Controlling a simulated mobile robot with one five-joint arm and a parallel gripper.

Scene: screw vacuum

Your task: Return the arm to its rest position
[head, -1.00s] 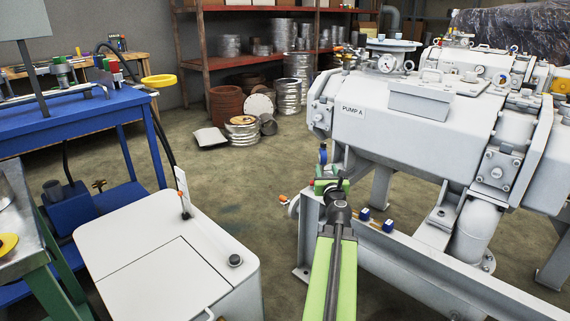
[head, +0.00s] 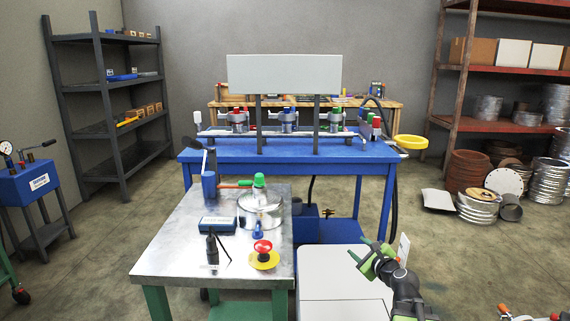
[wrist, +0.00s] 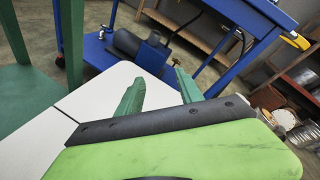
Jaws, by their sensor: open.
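My gripper (head: 369,255) shows at the lower right of the head view, raised in front of the white cabinet (head: 338,284). Its green fingers are apart with nothing between them. In the wrist view my gripper (wrist: 160,97) has its two green fingers spread, pointing toward the white cabinet top (wrist: 100,90) and the blue bench legs beyond. The black and green arm links behind it run down to the bottom edge of the head view.
A metal-topped table (head: 170,245) holds a steel chamber (head: 260,208), a red knob on a yellow disc (head: 264,254) and small devices. A blue bench (head: 290,153) stands behind. Flanges and drums (head: 478,205) sit at right. The floor at lower right (head: 460,265) looks mostly clear.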

